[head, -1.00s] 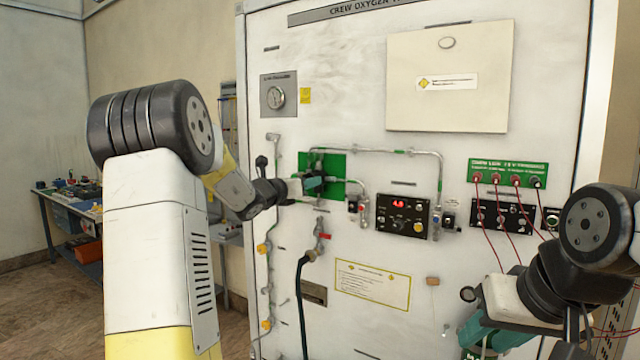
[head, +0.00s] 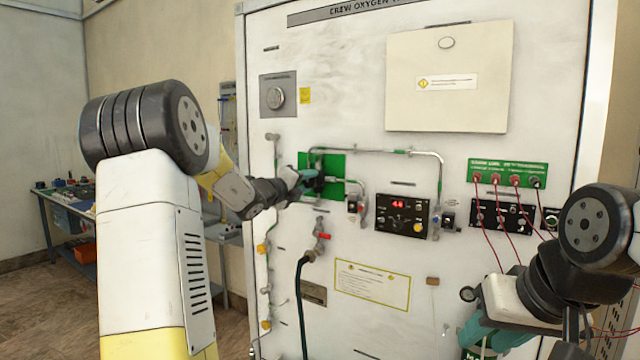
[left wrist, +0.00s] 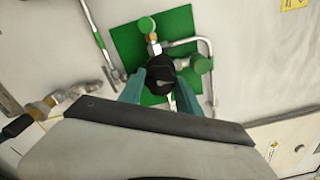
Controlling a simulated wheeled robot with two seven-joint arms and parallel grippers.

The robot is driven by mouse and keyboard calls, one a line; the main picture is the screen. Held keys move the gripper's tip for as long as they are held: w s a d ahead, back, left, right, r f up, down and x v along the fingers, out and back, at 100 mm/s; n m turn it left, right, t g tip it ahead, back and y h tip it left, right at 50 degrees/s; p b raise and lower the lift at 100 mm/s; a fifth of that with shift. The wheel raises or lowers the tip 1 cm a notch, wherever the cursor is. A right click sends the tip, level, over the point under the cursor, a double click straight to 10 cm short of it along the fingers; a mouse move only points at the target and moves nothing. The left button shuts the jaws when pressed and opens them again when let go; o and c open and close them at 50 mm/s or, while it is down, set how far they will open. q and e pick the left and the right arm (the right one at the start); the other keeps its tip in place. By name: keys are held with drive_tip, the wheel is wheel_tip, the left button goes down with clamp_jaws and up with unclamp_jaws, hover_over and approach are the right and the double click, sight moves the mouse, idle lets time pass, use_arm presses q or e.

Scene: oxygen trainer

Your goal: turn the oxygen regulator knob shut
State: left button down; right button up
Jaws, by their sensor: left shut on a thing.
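The regulator knob (left wrist: 161,72) is black and round with a pale pointer mark, and stands in front of a green backing plate (head: 334,164). In the left wrist view the two teal fingers of my left gripper (left wrist: 160,86) sit on either side of it, shut on it. In the head view my left gripper (head: 309,181) is at the plate's left part and hides much of the knob. My right gripper (head: 484,342) is low at the right, away from the knob; its fingertips are partly hidden and its opening is unclear.
A green round cap (left wrist: 146,25) and a green side fitting (left wrist: 201,64) are close to the knob. A black hose (head: 301,300) hangs below.

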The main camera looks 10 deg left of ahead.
use_arm(q)
drive_tip(key=shift+f+n, duration=0.15)
drive_tip(key=shift+n, duration=1.15)
drive_tip(key=c, duration=0.8)
unclamp_jaws()
drive_tip(key=shift+c, duration=0.2)
drive_tip(key=shift+s+a, duration=0.1)
drive_tip(key=shift+s, duration=0.05)
drive_tip(key=v, duration=0.7)
drive_tip(key=shift+s, duration=0.2)
